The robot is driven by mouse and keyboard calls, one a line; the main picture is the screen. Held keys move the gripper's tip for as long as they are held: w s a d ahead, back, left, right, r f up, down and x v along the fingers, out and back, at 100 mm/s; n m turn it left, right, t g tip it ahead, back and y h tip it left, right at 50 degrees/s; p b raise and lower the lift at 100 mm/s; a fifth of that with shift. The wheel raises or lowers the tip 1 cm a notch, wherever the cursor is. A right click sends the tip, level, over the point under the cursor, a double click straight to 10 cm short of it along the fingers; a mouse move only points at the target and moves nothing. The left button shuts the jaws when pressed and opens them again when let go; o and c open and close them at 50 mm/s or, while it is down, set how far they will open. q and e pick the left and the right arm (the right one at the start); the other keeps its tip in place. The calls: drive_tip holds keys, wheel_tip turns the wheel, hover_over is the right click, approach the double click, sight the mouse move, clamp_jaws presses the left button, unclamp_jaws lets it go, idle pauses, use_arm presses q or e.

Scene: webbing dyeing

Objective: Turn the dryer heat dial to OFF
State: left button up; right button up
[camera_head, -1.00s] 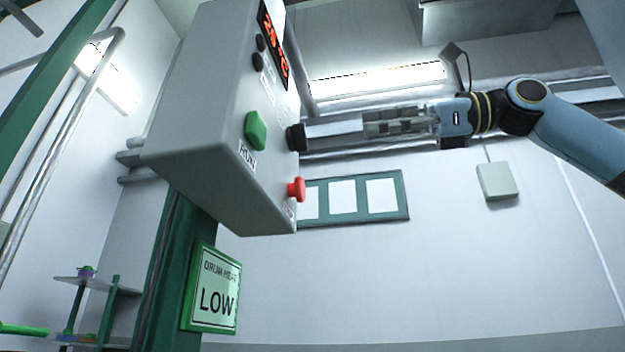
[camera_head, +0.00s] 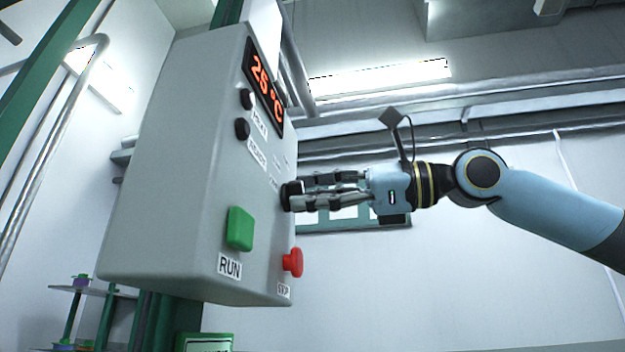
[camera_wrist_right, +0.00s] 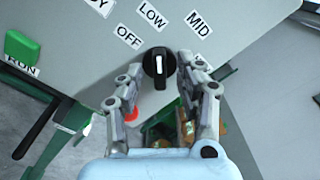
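The black heat dial (camera_wrist_right: 158,66) is in the middle of the right wrist view, on the front of the grey control box (camera_head: 185,170). Its white pointer mark points up in that view, roughly at the LOW label (camera_wrist_right: 151,14). The OFF label (camera_wrist_right: 128,37) is up and left of the dial, and the MID label (camera_wrist_right: 198,22) is up and right. My right gripper (camera_wrist_right: 160,72) has one finger on each side of the dial, with small gaps seeming to show. In the head view my right gripper (camera_head: 303,192) reaches the dial (camera_head: 291,196) from the right. My left gripper is not in view.
A green RUN button (camera_head: 240,229) and a red STOP button (camera_head: 293,262) sit below the dial on the box. A display (camera_head: 264,86) reads 25 °C. Pipes run along the back wall. The space right of the box holds only my arm.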

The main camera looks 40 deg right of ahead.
clamp_jaws()
idle(0.3)
idle(0.3)
drive_tip(key=shift+n, duration=4.4)
drive_tip(key=shift+f, duration=0.1)
unclamp_jaws()
